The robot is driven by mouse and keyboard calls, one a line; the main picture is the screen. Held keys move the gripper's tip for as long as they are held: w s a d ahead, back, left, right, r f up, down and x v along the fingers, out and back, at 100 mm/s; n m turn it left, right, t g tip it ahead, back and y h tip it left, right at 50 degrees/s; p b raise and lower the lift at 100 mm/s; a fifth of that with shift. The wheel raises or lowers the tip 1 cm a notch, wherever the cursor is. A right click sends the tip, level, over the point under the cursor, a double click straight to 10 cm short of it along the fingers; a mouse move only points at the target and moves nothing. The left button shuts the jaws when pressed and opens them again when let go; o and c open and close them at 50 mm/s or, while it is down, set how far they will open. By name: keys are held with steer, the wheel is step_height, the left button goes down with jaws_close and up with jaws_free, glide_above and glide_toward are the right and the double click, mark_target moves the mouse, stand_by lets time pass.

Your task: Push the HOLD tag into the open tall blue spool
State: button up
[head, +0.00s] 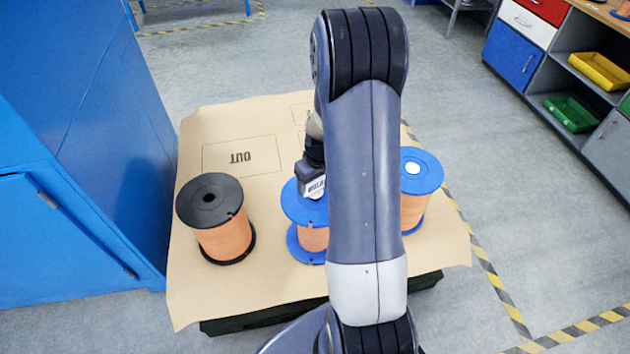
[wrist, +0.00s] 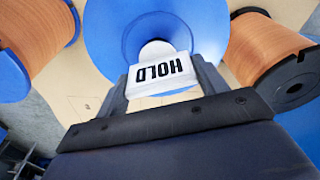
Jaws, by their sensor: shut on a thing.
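My gripper (head: 313,186) is shut on the white HOLD tag (wrist: 162,74), a block with black lettering, over the middle blue spool (head: 304,211). In the wrist view, the tag sits between both fingers, with a pale round stem or hub beyond it at the centre of the blue flange (wrist: 110,40). I cannot tell whether the stem is in the spool's hole. The spool stands upright with orange winding; my arm hides its right side. Another blue spool (head: 422,172), with a white disc at its top centre, stands to the right, partly hidden by my arm.
A black-flanged spool (head: 210,200) with orange winding and a dark open hole stands left on the brown mat (head: 190,300). The mat has an outlined OUT area (head: 240,157) behind it, which is clear. A blue cabinet (head: 75,150) borders the mat's left side.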

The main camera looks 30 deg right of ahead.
steer(key=shift+f, duration=0.1)
steer(key=shift+f+b, duration=0.9)
steer(key=shift+f, duration=0.1)
stand_by(0.5)
steer(key=o, duration=1)
steer(key=r, duration=0.3)
steer(key=s+r, duration=0.1)
steer(key=r, duration=0.3)
steer(key=r+p, duration=0.1)
steer(key=r, duration=0.2)
steer(key=shift+s+d+r, duration=0.1)
steer(key=shift+s+r, duration=0.2)
